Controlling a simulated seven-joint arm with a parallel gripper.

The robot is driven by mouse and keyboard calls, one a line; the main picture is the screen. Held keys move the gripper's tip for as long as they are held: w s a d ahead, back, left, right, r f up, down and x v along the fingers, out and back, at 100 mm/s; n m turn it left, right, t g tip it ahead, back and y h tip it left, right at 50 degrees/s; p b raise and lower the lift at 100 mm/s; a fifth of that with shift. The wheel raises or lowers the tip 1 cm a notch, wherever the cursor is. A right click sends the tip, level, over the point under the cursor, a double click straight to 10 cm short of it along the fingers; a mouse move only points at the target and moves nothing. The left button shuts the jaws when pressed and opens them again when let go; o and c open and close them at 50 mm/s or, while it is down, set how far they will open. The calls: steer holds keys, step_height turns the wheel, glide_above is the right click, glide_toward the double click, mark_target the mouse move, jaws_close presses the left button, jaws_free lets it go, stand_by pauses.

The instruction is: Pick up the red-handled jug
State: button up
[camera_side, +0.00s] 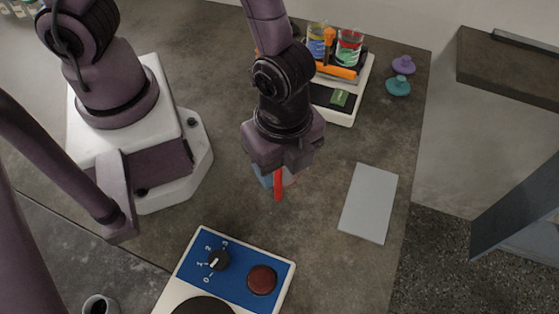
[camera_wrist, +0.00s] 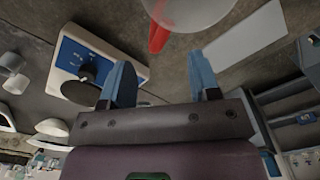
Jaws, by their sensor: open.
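The red-handled jug shows in the side view as a red handle (camera_side: 278,184) just below my gripper (camera_side: 273,178); most of its body is hidden behind the gripper. In the wrist view the clear, rounded jug (camera_wrist: 190,10) is at the top edge, partly cut off, with its red handle (camera_wrist: 158,36) at its left. My gripper (camera_wrist: 161,85) shows two blue fingers spread apart with nothing between them. The jug appears beyond the fingertips in the wrist view. I cannot tell whether a finger touches it.
A blue-panelled shaker base (camera_side: 239,262) with a dial and red button stands in front. A pale flat plate (camera_side: 369,203) lies to the right. A white device (camera_side: 341,107) with coloured beakers stands at the back, near purple (camera_side: 403,65) and teal (camera_side: 398,86) lids.

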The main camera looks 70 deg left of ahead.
mark_target(281, 174)
steer(key=shift+s+a+f, duration=0.1)
steer(key=shift+a+f, duration=0.05)
steer(key=shift+f, duration=2.75)
jaws_close()
